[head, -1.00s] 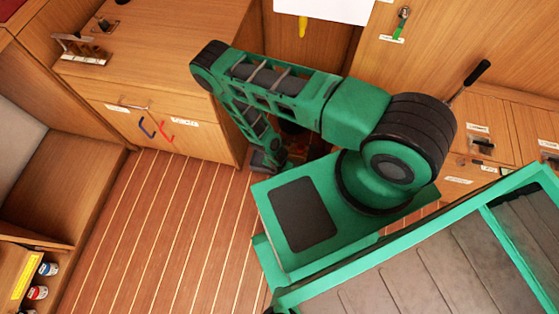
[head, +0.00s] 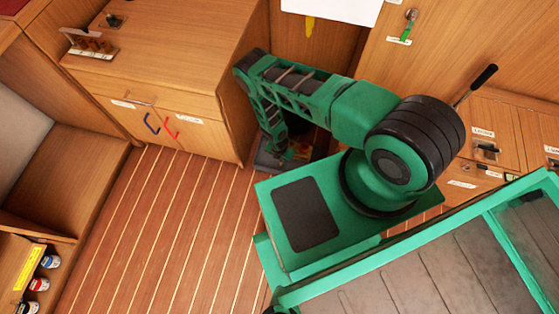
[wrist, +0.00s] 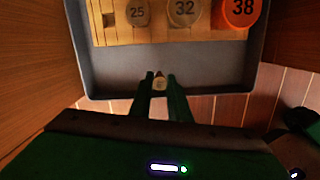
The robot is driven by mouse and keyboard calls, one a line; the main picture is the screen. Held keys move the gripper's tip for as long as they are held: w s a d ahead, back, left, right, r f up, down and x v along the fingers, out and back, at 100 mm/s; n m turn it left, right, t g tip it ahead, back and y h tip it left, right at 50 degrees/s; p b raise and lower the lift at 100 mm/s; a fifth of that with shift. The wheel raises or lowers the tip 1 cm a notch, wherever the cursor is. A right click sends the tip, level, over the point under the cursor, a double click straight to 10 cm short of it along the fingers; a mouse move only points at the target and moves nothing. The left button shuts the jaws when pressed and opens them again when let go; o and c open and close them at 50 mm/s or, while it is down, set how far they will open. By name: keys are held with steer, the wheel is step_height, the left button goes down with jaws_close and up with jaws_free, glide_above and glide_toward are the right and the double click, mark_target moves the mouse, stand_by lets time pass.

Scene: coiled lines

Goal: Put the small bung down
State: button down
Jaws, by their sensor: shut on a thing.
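A wooden rack (wrist: 160,33) lies in the tray, beyond my fingertips. It holds bungs marked 25 (wrist: 137,12), 32 (wrist: 183,11) and an orange 38 (wrist: 240,10). A dark square spot (wrist: 109,19) shows at the rack's left end. In the head view the tray (head: 265,160) is on the floor beside the cabinet; my arm hides the bung there.
The wooden cabinet (head: 165,90) stands close to the left of my arm, with a blue hook (head: 151,124) and a red hook (head: 170,128) on its front. Striped floor (head: 150,220) lies clear in front. A low shelf with several cans (head: 40,284) is at lower left.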

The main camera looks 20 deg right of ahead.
steer(key=shift+f, duration=0.25)
steer(key=shift+f, duration=0.1)
steer(key=c, duration=1.7)
jaws_free()
steer(key=shift+o, duration=0.2)
step_height(320, 180, up, 12)
steer(key=s+a, duration=0.1)
